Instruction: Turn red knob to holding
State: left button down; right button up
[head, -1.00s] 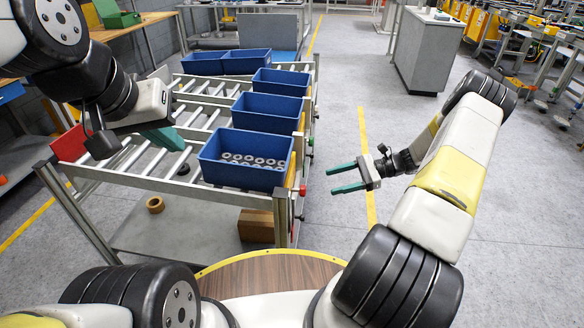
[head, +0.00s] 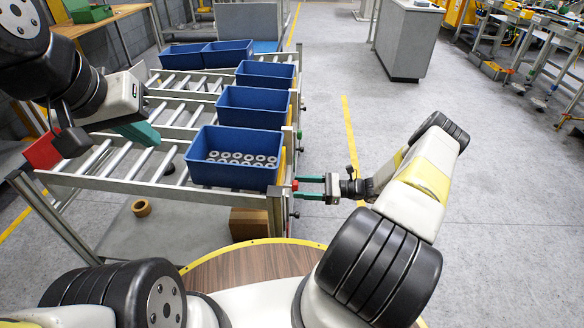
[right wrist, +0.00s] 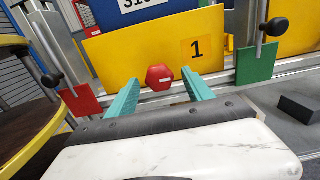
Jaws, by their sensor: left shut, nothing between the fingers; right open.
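The red knob (right wrist: 158,77) is a six-sided knob with a small white label, too small to read, below a yellow panel (right wrist: 140,46) marked 1. In the head view the knob (head: 295,185) shows at the rack's right side. My right gripper (right wrist: 161,81) is open, its teal fingers pointing at the knob with one fingertip on each side of it. I cannot tell whether they touch it. In the head view the right gripper (head: 303,188) is level with the knob. My left gripper (head: 138,133) is shut and empty above the rack's left side.
The roller rack (head: 100,184) carries several blue bins; the nearest bin (head: 231,174) holds grey rings. In the right wrist view a red plate (right wrist: 82,100) and a green plate (right wrist: 256,62) with black-knobbed levers flank the knob. Grey floor (head: 400,120) is free to the right.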

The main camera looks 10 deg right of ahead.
jog(key=shift+a, duration=0.2)
jog(key=shift+c, duration=0.4)
grip_shut()
jog(key=shift+n, duration=0.4)
jog(key=n, duration=1.7)
jog(key=shift+w+r, duration=0.1)
